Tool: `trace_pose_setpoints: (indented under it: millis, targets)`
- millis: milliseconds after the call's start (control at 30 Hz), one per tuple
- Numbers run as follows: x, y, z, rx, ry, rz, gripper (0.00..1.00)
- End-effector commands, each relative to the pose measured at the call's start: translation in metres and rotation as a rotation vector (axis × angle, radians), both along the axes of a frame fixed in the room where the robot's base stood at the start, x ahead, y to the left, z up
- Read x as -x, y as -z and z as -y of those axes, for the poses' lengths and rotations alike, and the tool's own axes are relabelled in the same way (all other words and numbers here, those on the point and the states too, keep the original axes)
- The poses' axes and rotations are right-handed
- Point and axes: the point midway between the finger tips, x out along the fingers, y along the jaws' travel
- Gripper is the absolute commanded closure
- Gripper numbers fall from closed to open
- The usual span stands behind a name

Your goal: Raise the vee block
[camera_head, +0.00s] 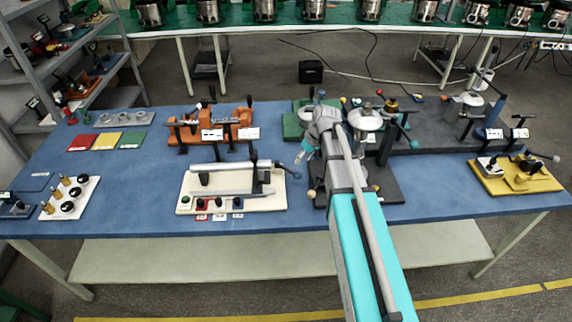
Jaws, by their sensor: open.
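I cannot pick out the vee block with certainty among the small fixtures on the blue table (150,195). My arm reaches from the bottom of the view up over the table. My gripper (301,154) is at its far end, small in the view, and open. It is above the table, right of the orange fixture (215,130) and behind the cream base plate (222,206). No object shows between its fingers. My arm hides part of the dark plate (385,190) behind it.
Red, yellow and green pads (106,140) lie at the left. A white plate with pegs and black knobs (70,197) is at the front left. A yellow fixture (515,177) is at the right. Grey shelves (70,60) stand at the left. Bare table lies left of the cream plate.

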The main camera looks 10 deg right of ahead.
Motion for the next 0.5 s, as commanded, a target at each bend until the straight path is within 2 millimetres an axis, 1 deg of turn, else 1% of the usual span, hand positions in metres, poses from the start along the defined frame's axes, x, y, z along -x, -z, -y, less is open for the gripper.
trace_pose_setpoints:
  millis: [33, 100, 200, 300, 500]
  targets:
    - [-0.021, -0.006, 0.003, -0.018, -0.034, 0.022, 0.45]
    - [-0.035, -0.01, 0.005, -0.039, -0.08, 0.053, 0.45]
    - [-0.049, -0.014, 0.006, -0.058, -0.126, 0.085, 0.45]
    - [-0.054, -0.015, 0.006, -0.068, -0.148, 0.101, 0.45]
    - [-0.053, -0.015, 0.006, -0.069, -0.153, 0.104, 0.45]
